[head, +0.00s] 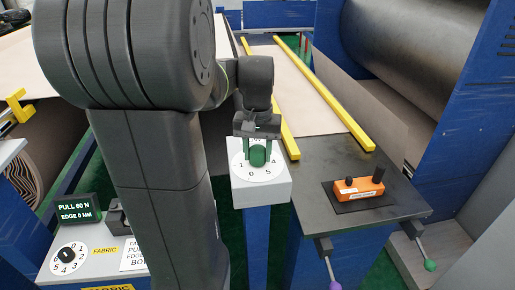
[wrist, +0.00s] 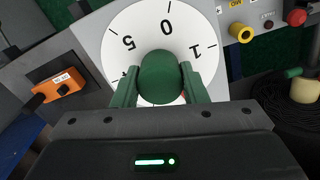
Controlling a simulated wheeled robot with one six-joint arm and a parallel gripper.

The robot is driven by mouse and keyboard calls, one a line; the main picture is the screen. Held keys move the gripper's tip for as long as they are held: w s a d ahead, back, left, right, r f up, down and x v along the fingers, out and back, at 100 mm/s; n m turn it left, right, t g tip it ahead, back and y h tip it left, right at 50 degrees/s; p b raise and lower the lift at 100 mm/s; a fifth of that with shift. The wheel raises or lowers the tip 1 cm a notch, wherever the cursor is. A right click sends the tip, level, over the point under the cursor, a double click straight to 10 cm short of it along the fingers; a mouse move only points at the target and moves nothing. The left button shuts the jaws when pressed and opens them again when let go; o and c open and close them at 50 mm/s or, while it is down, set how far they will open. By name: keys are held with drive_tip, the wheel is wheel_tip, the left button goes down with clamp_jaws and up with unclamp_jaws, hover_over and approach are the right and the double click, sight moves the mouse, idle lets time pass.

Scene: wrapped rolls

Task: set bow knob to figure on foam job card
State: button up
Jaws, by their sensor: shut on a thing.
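A green knob (head: 258,155) stands on a white numbered dial (head: 243,171) on top of a pale box on a blue post. My gripper (head: 257,146) is shut on the knob from above. In the wrist view, its green fingers (wrist: 162,88) press both sides of the knob (wrist: 160,76), and the dial (wrist: 127,27) shows 5, 0 and 1 around it. A bit of red shows beside the right finger; the knob's pointer setting cannot be read. A white card (head: 133,257) at lower left is partly hidden by my arm; its figure is unreadable, and no foam card can be made out.
A console at left holds a display (head: 76,212) reading "PULL 60 N, EDGE 0 MM" and a black-knobbed dial (head: 69,259). An orange device (head: 359,190) sits on the dark table (head: 408,208) at right. Yellow rails (head: 325,92) run behind it.

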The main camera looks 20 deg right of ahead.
sight(257, 148)
drive_tip(key=n+p, duration=0.1)
drive_tip(key=n, duration=0.6)
drive_tip(key=shift+r, duration=0.1)
drive_tip(key=n+p, duration=0.1)
drive_tip(key=n, duration=0.2)
drive_tip(key=shift+n, duration=2.1)
drive_tip(key=o, duration=1)
wheel_tip(257, 148, up, 14)
drive_tip(key=shift+f+b, duration=0.15)
drive_tip(key=shift+b, duration=0.2)
